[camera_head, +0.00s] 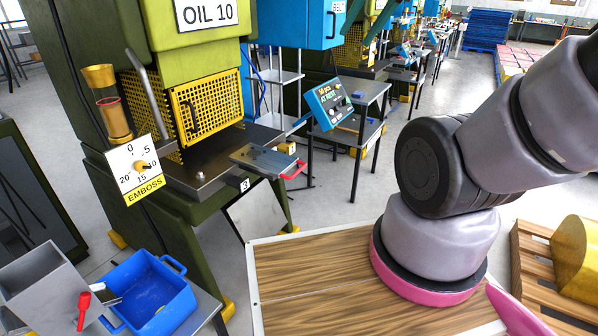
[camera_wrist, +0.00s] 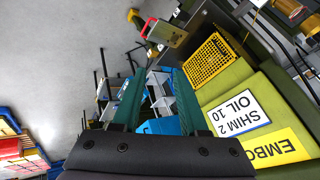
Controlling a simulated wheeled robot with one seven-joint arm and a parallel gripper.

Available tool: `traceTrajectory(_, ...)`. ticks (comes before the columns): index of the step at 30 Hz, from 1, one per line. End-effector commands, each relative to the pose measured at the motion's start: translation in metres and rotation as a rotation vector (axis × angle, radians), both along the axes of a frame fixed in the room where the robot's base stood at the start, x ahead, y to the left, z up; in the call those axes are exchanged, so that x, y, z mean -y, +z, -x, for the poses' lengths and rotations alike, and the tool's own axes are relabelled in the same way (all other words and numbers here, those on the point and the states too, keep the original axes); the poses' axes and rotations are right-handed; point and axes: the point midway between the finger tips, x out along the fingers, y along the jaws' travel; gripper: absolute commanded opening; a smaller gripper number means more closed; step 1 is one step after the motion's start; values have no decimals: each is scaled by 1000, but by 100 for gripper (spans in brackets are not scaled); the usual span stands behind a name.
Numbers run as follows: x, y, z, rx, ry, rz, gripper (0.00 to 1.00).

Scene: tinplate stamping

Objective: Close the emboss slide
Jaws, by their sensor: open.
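The emboss slide (camera_head: 262,158) is a flat grey metal plate with a red handle (camera_head: 294,170). It sticks out past the right edge of the press bed, below the yellow mesh guard (camera_head: 207,103). The green press carries a white and yellow EMBOSS dial (camera_head: 136,167). In the wrist view the slide (camera_wrist: 166,34) is near the top, with its red handle (camera_wrist: 149,28) at its left end. My gripper (camera_wrist: 158,72) has two dark green fingers, apart with nothing between them. It is clear of the handle. My fingers do not show in the head view.
A blue bin (camera_head: 150,292) and a grey hopper with a red lever are at lower left. A small table with a blue display box (camera_head: 328,103) stands right of the slide. A wooden-topped surface (camera_head: 320,285) is in front. Grey floor (camera_head: 345,205) lies between.

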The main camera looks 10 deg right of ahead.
Motion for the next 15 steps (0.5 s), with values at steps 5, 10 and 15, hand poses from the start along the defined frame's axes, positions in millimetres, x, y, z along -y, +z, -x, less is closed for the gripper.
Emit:
traceTrajectory(5,-13,-27,-26,-166,-57,-162,0)
traceTrajectory(10,-27,-61,-63,-355,-162,-381,0)
traceTrajectory(15,-35,-97,-102,-518,-300,-597,0)
